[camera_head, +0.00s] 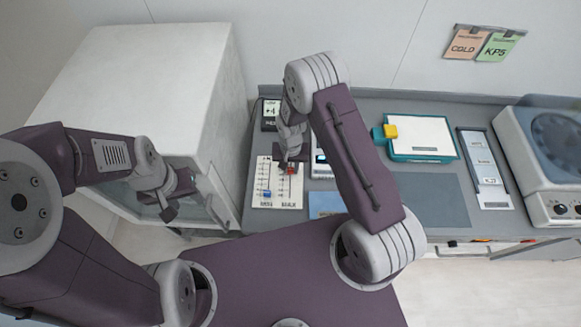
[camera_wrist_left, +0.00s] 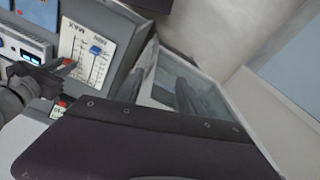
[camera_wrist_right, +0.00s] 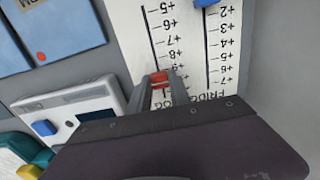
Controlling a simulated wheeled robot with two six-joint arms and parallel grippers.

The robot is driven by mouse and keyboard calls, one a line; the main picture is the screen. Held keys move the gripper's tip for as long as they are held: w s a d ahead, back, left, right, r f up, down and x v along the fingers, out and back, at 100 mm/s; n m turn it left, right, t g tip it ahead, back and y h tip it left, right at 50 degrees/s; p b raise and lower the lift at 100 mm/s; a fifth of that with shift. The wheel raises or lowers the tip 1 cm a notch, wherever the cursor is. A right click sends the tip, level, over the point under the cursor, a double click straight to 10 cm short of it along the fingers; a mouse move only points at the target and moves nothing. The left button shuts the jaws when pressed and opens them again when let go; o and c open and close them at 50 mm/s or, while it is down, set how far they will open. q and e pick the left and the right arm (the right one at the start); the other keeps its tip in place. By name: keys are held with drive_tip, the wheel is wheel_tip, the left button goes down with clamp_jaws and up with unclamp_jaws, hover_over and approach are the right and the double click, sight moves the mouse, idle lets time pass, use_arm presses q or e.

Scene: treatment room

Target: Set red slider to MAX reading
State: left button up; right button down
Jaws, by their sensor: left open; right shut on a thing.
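The white slider panel (camera_head: 264,183) lies on the grey counter, with two slots and printed scales. The blue slider (camera_head: 270,200) is in the other slot and also shows in the left wrist view (camera_wrist_left: 96,50). MAX and MIN are printed at the panel's end. My left gripper (camera_head: 168,210) is open and empty, beside the white cabinet, away from the panel.
A teal-edged tray (camera_head: 420,157) and a large machine (camera_head: 545,150) stand to the right. The white cabinet (camera_head: 150,75) is at left.

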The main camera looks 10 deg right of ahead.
idle(0.8)
drive_tip(key=shift+w+b, duration=0.4)
drive_tip(key=shift+w, duration=0.05)
drive_tip(key=shift+w+d, duration=0.15)
drive_tip(key=c, duration=1.5)
unclamp_jaws()
use_arm(q)
drive_tip(key=shift+w+f, duration=0.2)
drive_tip(key=shift+f, duration=0.1)
use_arm(e)
drive_tip(key=o, duration=0.3)
use_arm(q)
drive_tip(key=shift+w+f, duration=0.1)
use_arm(e)
drive_tip(key=shift+r, duration=0.1)
wheel_tip(320, 180, up, 8)
drive_tip(key=shift+f+b, duration=0.1)
drive_tip(key=shift+b, duration=0.8)
use_arm(q)
drive_tip(key=shift+f, duration=0.95)
use_arm(e)
drive_tip(key=shift+r, duration=0.55)
